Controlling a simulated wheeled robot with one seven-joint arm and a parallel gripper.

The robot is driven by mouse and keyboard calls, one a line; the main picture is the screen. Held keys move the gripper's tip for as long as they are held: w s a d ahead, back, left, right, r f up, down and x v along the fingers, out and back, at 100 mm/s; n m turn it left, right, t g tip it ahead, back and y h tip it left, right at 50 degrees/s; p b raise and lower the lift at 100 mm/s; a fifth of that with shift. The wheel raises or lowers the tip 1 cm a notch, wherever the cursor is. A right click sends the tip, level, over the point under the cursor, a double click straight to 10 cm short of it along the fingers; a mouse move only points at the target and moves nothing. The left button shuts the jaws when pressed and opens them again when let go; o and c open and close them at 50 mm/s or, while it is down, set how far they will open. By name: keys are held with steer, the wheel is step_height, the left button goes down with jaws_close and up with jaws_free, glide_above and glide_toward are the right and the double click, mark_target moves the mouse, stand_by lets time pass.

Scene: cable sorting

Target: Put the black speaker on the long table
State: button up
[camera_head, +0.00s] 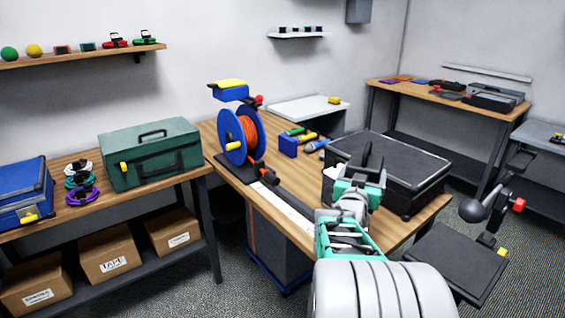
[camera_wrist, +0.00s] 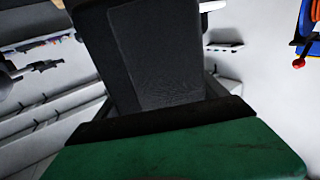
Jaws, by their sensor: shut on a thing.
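A black box with a dark grey textured panel, which looks like the black speaker (camera_head: 412,168), is at the right end of the wooden table (camera_head: 228,160) in the head view. My gripper (camera_head: 366,160), green with dark fingers, is at the box's near left side and covers part of it. In the wrist view, a black box with a textured panel (camera_wrist: 155,60) fills the upper middle, just past the green and dark gripper parts. My gripper is shut on it. The fingertips are hidden, and I cannot tell whether its underside touches the table.
A blue cable reel (camera_head: 240,138) with orange cable and a blue box (camera_head: 288,146) stand on the same table. A green toolbox (camera_head: 150,152) is on the left bench. Another table (camera_head: 440,95) with flat items is at the back right. A dark flat panel (camera_head: 455,262) is at right.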

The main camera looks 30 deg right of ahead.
steer(key=s+d+f+m+g+h, duration=0.1)
steer(key=s+d+m+g, duration=0.1)
steer(key=s+d, duration=0.15)
step_height(320, 180, down, 10)
steer(key=b, duration=0.2)
steer(key=shift+w+d, duration=0.15)
steer(key=shift+d, duration=0.2)
steer(key=shift+f, duration=0.1)
steer(key=shift+f, duration=0.15)
steer(key=o, duration=2)
steer(key=shift+f, duration=0.15)
steer(key=b+v, duration=0.1)
steer(key=v, duration=1.1)
steer(key=shift+b, duration=0.3)
